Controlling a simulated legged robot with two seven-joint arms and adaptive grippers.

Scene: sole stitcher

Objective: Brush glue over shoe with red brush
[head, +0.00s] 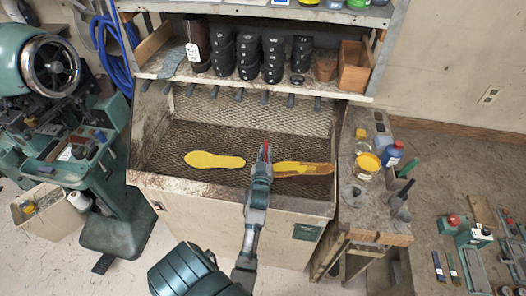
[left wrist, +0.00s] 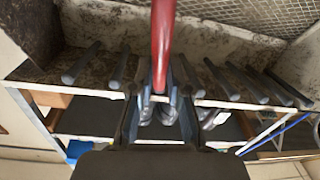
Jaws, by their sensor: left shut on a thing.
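My left gripper (head: 262,172) is shut on the red brush (head: 265,151), above the front part of the mesh-lined bench. In the left wrist view the fingers (left wrist: 160,100) close around the brush's red handle (left wrist: 162,45). The brush tip is not clear in either view. A yellow sole-shaped piece (head: 214,160) lies on the mesh to the left of the gripper. A second piece (head: 312,169), part yellow and part brown, lies just right of the gripper, its left end close to the fingers. I cannot tell whether the brush touches it. My right gripper is not in view.
A yellow-rimmed pot (head: 367,163) and a blue bottle (head: 392,154) stand on the side table (head: 376,218) at right. A shelf (head: 250,79) with dark rolled items spans the back. A green machine (head: 100,165) stands at left. Tools lie on the floor at right.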

